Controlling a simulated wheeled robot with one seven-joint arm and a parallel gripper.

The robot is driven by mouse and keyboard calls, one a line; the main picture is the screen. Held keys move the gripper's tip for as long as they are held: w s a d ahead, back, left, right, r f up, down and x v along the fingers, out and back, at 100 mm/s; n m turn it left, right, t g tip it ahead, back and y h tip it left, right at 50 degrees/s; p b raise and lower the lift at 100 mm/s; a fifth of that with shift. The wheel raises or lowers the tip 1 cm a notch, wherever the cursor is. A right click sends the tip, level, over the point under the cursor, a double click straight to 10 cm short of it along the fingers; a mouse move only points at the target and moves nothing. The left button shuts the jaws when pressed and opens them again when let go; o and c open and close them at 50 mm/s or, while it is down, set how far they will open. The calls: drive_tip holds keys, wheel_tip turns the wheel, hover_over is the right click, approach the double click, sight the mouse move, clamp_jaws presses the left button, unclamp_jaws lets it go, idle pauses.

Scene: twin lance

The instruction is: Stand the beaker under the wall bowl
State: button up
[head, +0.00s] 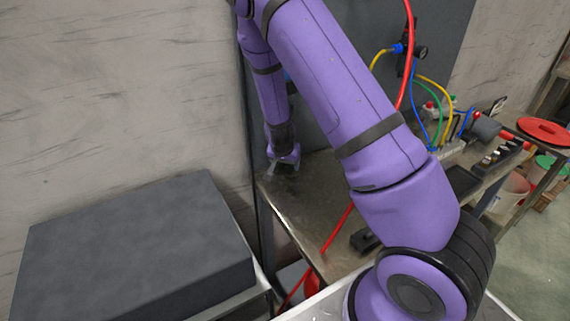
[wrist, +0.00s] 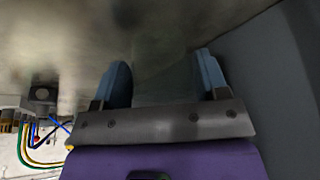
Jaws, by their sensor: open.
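My gripper (head: 284,163) is low over the back left corner of the steel table, close to the dark wall panel. In the wrist view my gripper (wrist: 162,76) shows its two blue fingers wide apart. A faint, pale, see-through shape (wrist: 163,62) shows between the fingers; it may be the beaker, but its outline is too blurred to be sure. I cannot tell whether the fingers touch it. In the head view I cannot make out the beaker. I see no wall bowl in either view.
The steel table (head: 318,215) is bare around my gripper. A dark grey panel (head: 345,110) stands behind it. A dark grey block (head: 135,250) is at the left. A red hose (head: 336,232) crosses the table. Coloured tubes (head: 437,100) and fittings stand at the right.

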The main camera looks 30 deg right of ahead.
drive_tip(key=v, duration=0.5)
drive_tip(key=shift+s+a+r, duration=0.1)
drive_tip(key=shift+a+r, duration=0.05)
drive_tip(key=shift+r, duration=0.15)
drive_tip(key=s+a, duration=0.7)
drive_tip(key=shift+f, duration=0.2)
drive_tip(key=shift+s+a, duration=0.55)
drive_tip(key=shift+s, duration=0.05)
drive_tip(key=shift+r, duration=0.2)
drive_tip(key=s+a+r+n+y, duration=0.15)
drive_tip(key=s+r, duration=0.25)
drive_tip(key=r, duration=0.6)
drive_tip(key=s+r+n+y, duration=0.3)
drive_tip(key=r, duration=0.8)
drive_tip(key=s+d+r+n+t, duration=0.1)
drive_tip(key=s+r+n, duration=0.1)
drive_tip(key=s+r, duration=0.4)
drive_tip(key=s+d+r+n+t+h, duration=0.1)
drive_tip(key=s+d+r+n, duration=0.1)
drive_tip(key=s+r, duration=0.5)
drive_tip(key=s, duration=0.3)
drive_tip(key=shift+s+d, duration=0.2)
drive_tip(key=shift+s, duration=0.15)
